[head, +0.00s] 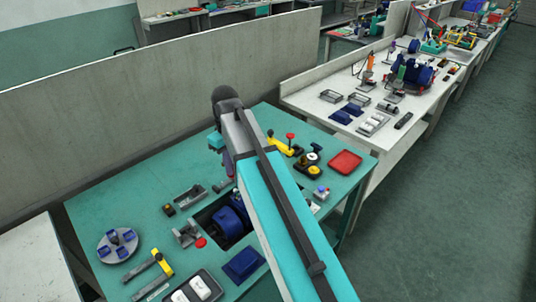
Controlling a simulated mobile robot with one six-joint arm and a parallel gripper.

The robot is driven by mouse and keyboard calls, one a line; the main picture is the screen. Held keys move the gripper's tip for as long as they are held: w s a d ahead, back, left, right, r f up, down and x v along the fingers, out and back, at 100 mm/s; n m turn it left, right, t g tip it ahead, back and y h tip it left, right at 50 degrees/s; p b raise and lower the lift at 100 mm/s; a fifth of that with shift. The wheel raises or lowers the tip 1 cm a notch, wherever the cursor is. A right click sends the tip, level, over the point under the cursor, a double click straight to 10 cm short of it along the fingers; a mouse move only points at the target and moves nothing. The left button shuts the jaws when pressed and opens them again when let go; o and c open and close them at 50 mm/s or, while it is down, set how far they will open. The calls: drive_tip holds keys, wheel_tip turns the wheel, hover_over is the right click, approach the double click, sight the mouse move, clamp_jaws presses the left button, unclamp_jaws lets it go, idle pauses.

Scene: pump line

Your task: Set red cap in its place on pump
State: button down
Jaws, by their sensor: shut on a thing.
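The blue pump (229,219) sits in a dark recess of the teal table, partly hidden behind my arm. My gripper (229,168) is above the table behind the pump, mostly hidden by my own wrist and arm. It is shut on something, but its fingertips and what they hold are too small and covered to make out. A small round red piece (201,242) shows at the left edge of the recess, beside a grey bracket (186,234). I cannot tell whether this is the red cap.
A round grey plate with blue blocks (117,245) and a yellow-and-black tool (161,264) stand at left. A blue tray (243,265) lies in front. A red tray (345,162) and a yellow tool with a red knob (279,146) are at right. A grey partition (160,90) rises behind.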

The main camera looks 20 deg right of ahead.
drive_tip(key=shift+w+d+p, duration=0.25)
drive_tip(key=shift+d+p, duration=0.1)
drive_tip(key=shift+d, duration=0.15)
drive_tip(key=w+d+f+m+p, duration=0.1)
drive_tip(key=d+m+p, duration=0.2)
drive_tip(key=d, duration=0.3)
drive_tip(key=w+d+f+m+p, duration=0.2)
drive_tip(key=d+m+p, duration=0.1)
drive_tip(key=d, duration=0.4)
drive_tip(key=shift+w+d+f+m, duration=0.2)
drive_tip(key=shift+d+m, duration=0.1)
drive_tip(key=shift+m, duration=0.2)
drive_tip(key=shift+f, duration=0.1)
drive_tip(key=shift+f+b, duration=1.25)
drive_tip(key=shift+f, duration=1)
drive_tip(key=shift+r, duration=0.1)
